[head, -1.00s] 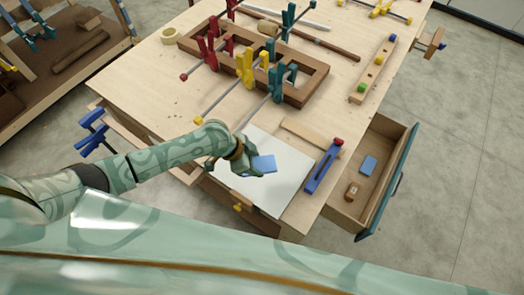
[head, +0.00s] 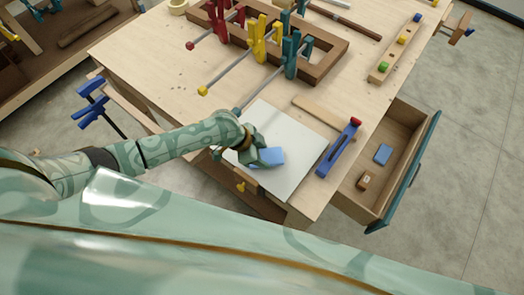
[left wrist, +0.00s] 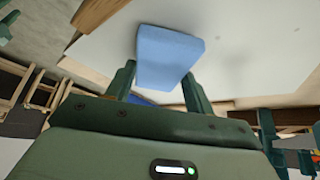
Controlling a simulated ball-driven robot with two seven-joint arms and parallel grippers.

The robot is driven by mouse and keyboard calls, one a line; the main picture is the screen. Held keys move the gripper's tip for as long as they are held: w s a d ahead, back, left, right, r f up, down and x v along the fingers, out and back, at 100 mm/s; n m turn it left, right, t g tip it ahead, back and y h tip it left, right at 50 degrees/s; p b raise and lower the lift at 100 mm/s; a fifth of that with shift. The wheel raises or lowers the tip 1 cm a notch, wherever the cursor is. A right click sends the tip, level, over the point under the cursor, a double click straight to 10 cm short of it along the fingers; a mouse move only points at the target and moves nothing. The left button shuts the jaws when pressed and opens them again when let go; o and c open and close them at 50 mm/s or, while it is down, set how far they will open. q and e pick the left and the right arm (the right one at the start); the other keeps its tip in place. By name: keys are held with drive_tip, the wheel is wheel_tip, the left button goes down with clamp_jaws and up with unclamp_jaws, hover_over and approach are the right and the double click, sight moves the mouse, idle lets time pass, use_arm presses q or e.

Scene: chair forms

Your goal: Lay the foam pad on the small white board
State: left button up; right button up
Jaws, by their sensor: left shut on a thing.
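The foam pad (head: 268,158) is a small light-blue block. My left gripper (head: 260,154) is shut on it, over the front part of the small white board (head: 287,133). The board is a flat white sheet near the table's front edge. The left wrist view shows the pad (left wrist: 168,55) between the two dark green fingers (left wrist: 158,88), with its far end sticking out beyond them and the white board (left wrist: 255,45) behind it. I cannot tell whether the pad touches the board. My right gripper is not in view.
A blue clamp-like tool (head: 338,150) lies right of the board, and a wooden strip (head: 322,111) behind it. An open drawer (head: 401,121) at right holds a blue piece (head: 383,153) and a brown block (head: 366,179). Clamps (head: 290,52) on a wooden frame (head: 325,55) stand farther back.

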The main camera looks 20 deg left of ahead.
use_arm(q)
drive_tip(key=shift+f, duration=0.1)
drive_tip(key=shift+f, duration=0.25)
idle(0.4)
drive_tip(key=o, duration=1)
drive_tip(key=shift+o, duration=0.2)
